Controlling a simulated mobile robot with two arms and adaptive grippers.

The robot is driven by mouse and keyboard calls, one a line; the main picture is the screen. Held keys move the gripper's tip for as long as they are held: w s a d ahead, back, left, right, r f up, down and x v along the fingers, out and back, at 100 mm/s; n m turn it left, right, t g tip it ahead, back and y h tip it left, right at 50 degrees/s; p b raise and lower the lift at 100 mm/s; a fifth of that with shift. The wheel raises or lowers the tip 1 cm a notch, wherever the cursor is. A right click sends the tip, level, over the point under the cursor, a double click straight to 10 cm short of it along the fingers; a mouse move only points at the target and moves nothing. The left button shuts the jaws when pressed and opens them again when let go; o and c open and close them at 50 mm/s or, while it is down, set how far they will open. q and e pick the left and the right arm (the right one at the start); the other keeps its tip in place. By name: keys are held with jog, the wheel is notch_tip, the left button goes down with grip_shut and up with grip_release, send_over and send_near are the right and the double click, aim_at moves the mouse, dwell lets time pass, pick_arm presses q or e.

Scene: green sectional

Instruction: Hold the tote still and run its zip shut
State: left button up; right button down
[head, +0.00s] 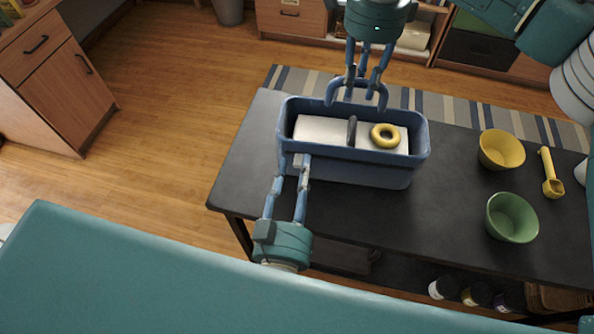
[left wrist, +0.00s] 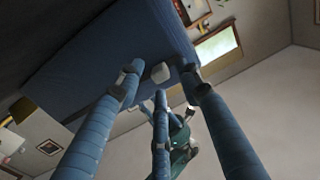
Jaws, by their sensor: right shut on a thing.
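The tote (head: 375,174) is a blue open-topped bin on the dark table. Inside its rim is a white panel (head: 318,130), with a yellow ring (head: 385,136) on its right and a dark grey upright piece (head: 351,130) beside the ring. My left gripper (head: 294,168) is at the near left wall.
A yellow bowl (head: 501,149), a green bowl (head: 511,217) and a yellow scoop (head: 551,174) stand on the right of the table (head: 430,215). The table's front left is bare. A striped rug (head: 440,106) lies behind, and cabinets (head: 60,85) stand at left.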

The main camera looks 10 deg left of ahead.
pick_arm(q)
grip_shut()
jog(key=shift+d, duration=0.1)
jog(key=d, duration=0.4)
jog(key=shift+w+d, duration=0.2)
jog(key=shift+d, duration=0.1)
jog(key=shift+a, duration=0.1)
grip_release()
